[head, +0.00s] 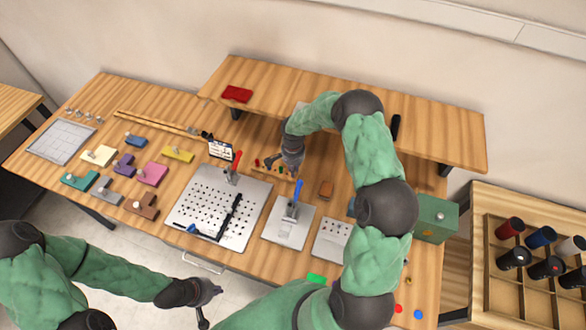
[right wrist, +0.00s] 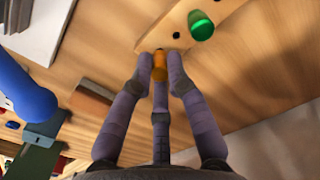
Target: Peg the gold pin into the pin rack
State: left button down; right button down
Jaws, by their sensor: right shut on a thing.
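The gold pin (right wrist: 160,70) is between the fingertips of my right gripper (right wrist: 159,62), which is shut on it. The pin is at the near edge of the wooden pin rack (right wrist: 178,30), close to a dark hole; I cannot tell whether it is in a hole. A green pin (right wrist: 201,25) stands in the rack to the right. In the head view the rack (head: 262,174) lies under my right gripper (head: 283,166), which hides part of it. My left gripper (head: 208,300) is open and empty, low at the front over the floor.
A perforated plate (head: 190,205) with a red-handled clamp is left of the rack. A blue-handled clamp (head: 296,195) and a brown block (head: 326,188) are in front and to the right. A raised shelf (head: 300,92) runs behind. A green box (head: 436,218) stands at right.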

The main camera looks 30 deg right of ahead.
jog(key=shift+f+b, duration=0.5)
jog(key=shift+b, duration=0.05)
jog(key=c, duration=1.1)
grip_release()
jog(key=shift+c, duration=0.2)
jog(key=shift+r, duration=0.15)
notch_tip(320, 180, up, 7)
jog(key=shift+r, duration=0.15)
